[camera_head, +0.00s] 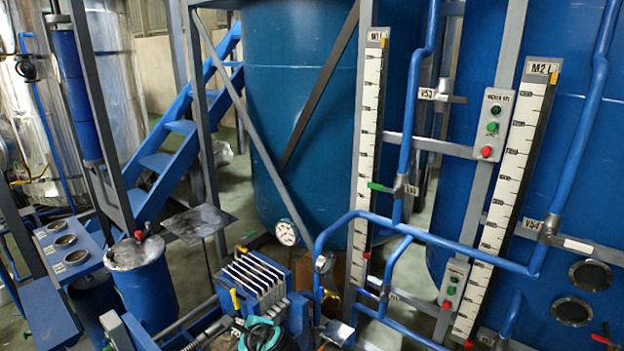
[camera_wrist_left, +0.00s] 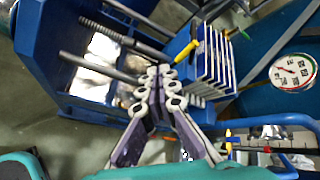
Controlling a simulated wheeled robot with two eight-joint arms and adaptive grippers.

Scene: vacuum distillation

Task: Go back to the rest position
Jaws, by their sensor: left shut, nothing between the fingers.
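My left gripper (camera_wrist_left: 159,74) shows in the left wrist view with its two grey, ringed fingers together and nothing between them. It is in front of a blue plate stack with white edges (camera_wrist_left: 208,62) and metal rods (camera_wrist_left: 118,42); I cannot tell whether it touches them. In the head view a teal and black part at the bottom centre appears to be mine, just below the same plate stack (camera_head: 254,279); the fingers are not clear there. My right gripper is in neither view.
A round gauge (camera_head: 287,232) is right of the plate stack. Blue pipes (camera_head: 420,235) and two white level scales (camera_head: 367,140) (camera_head: 508,170) stand before large blue tanks (camera_head: 297,100). A blue drum (camera_head: 143,275) and blue stairs (camera_head: 180,140) are left. A yellow-handled valve (camera_head: 234,298) is close by.

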